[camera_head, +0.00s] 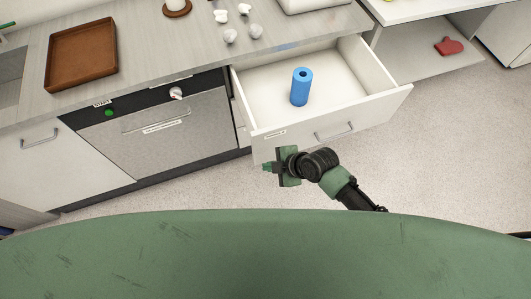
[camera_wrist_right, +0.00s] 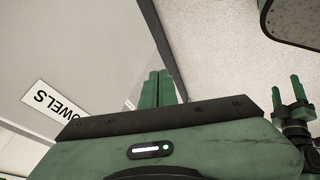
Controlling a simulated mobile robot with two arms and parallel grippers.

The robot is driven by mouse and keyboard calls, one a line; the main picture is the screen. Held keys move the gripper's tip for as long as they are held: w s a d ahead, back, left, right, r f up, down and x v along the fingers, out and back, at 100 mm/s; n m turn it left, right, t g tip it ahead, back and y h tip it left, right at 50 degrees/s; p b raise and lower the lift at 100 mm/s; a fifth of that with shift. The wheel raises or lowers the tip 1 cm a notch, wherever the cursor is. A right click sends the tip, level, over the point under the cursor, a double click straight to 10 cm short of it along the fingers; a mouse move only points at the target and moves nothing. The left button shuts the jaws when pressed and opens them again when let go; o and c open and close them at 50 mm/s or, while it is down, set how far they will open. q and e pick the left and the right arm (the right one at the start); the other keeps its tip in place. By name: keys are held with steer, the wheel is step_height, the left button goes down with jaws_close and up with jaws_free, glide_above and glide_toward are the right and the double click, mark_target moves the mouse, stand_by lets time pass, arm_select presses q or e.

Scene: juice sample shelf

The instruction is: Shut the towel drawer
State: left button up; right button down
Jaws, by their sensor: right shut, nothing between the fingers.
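The towel drawer (camera_head: 375,107) is pulled out from under the counter, with a bar handle (camera_head: 334,133) on its white front. A blue roll (camera_head: 301,87) stands upright inside it. My right gripper (camera_head: 267,167) is shut and empty, by the lower left part of the drawer front; contact cannot be told. In the right wrist view its closed green fingers (camera_wrist_right: 158,88) are close to the drawer front (camera_wrist_right: 95,50), which carries a TOWELS label (camera_wrist_right: 57,104). My left gripper (camera_wrist_right: 287,94) shows at the right of that view, its two green fingers apart. It is not in the head view.
A dishwasher (camera_head: 163,130) is left of the drawer. On the counter (camera_head: 150,45) are a brown tray (camera_head: 82,53) and several small white items. A red item (camera_head: 448,46) lies on a low shelf at right. The floor (camera_head: 430,160) before the drawer is clear.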

mark_target(257, 155)
steer(key=shift+w+a+r+p, duration=0.1)
steer(key=shift+w+a+p, duration=0.15)
steer(key=shift+w, duration=0.7)
steer(key=shift+w+a+r+p, duration=0.15)
steer(key=shift+w+a, duration=0.2)
steer(key=shift+w, duration=0.55)
arm_select(q)
steer(key=shift+d+r, duration=0.15)
steer(key=shift+r, duration=0.4)
arm_select(e)
steer(key=shift+f, duration=0.1)
arm_select(q)
steer(key=shift+f, duration=0.1)
arm_select(e)
steer(key=shift+w, duration=0.1)
